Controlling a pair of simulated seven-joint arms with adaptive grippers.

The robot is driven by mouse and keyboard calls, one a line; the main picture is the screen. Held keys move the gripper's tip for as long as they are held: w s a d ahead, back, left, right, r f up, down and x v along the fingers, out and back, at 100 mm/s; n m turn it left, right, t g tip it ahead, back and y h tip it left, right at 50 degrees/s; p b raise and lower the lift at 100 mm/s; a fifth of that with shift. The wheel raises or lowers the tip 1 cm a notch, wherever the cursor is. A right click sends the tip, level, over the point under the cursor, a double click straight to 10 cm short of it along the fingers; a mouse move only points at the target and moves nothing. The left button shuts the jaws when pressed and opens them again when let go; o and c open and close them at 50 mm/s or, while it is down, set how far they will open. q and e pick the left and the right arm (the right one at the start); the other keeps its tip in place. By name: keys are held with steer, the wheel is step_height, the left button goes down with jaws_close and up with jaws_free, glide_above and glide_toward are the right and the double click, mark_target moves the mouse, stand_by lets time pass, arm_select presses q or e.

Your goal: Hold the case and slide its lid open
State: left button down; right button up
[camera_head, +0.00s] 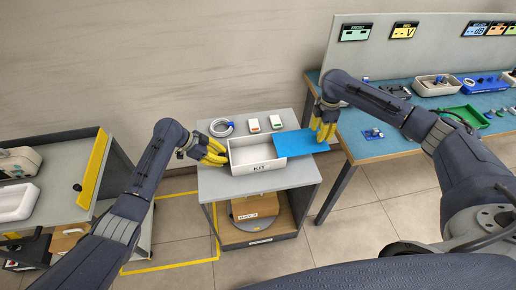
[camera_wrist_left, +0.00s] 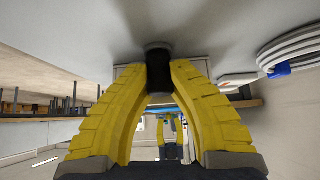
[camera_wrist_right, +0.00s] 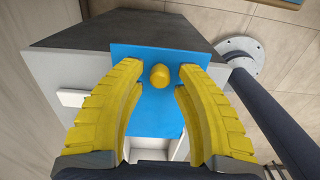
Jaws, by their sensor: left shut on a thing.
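The white case (camera_head: 258,167), labelled KIT, sits on the small grey table. Its blue lid (camera_head: 298,143) is slid far to the right, and the case's hollow inside shows. My left gripper (camera_head: 220,156) is at the case's left end, its fingers shut on a dark knob (camera_wrist_left: 158,72) there. My right gripper (camera_head: 322,132) is at the lid's right end. In the right wrist view the lid (camera_wrist_right: 150,105) has a yellow knob (camera_wrist_right: 160,76); the right fingers stand on both sides of it with gaps, open.
A coiled cable (camera_head: 221,127) and two small boxes (camera_head: 254,126) lie behind the case on the grey table (camera_head: 215,185). A blue-topped bench (camera_head: 385,150) with trays stands at the right.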

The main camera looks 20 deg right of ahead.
step_height(320, 180, up, 12)
steer(key=shift+f, duration=0.2)
stand_by(0.4)
stand_by(0.4)
arm_select(q)
steer(key=c, duration=1.2)
jaws_free()
